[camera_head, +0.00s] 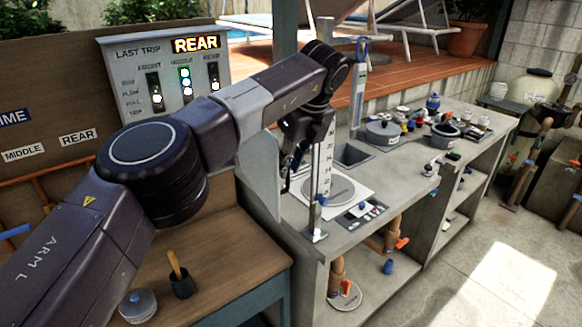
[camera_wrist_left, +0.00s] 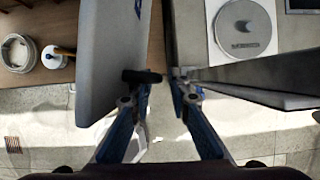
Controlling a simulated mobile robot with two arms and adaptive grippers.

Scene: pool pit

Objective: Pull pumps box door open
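A flat grey panel (camera_head: 262,165), which looks like the pumps box door, stands upright beside the front left end of the counter, partly hidden by my left arm. My left gripper (camera_head: 303,140) is right of the panel in the head view. The box behind the panel is hidden. My right gripper is not in view.
A grey indicator box (camera_head: 165,60) labelled LAST TRIP hangs on the brown board. The grey counter (camera_head: 400,172) holds pots and several small items.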

